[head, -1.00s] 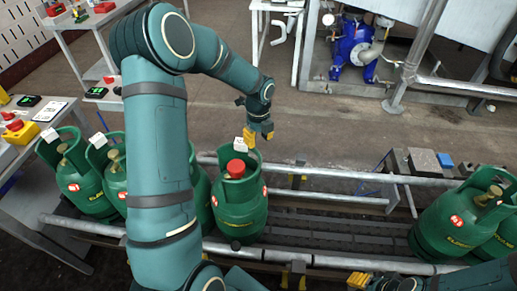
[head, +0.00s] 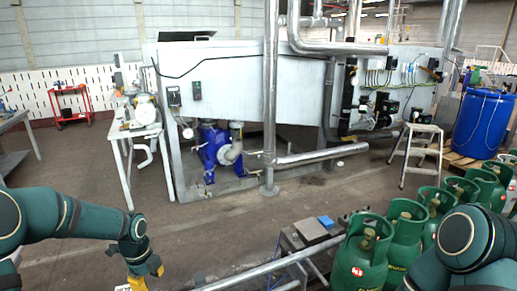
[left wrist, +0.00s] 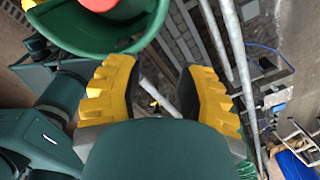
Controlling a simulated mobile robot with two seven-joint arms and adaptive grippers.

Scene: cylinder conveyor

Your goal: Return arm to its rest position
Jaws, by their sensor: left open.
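My left arm comes in from the left of the head view, and its gripper (head: 150,273) points down near the bottom edge. In the left wrist view the yellow fingers of this gripper (left wrist: 157,95) are spread apart with nothing between them. A green gas cylinder (left wrist: 112,30) with a red cap (left wrist: 98,4) is partly visible at the top of that view, beyond the fingers. Contact with it is not visible. My right arm shows at the lower right of the head view, but its gripper is out of the picture.
Several green cylinders (head: 361,258) stand at the right beside my right arm. The conveyor's metal rail (head: 262,268) crosses the bottom. A blue pump (head: 212,148), a stepladder (head: 416,155) and blue drums (head: 482,122) stand farther back. The middle floor is clear.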

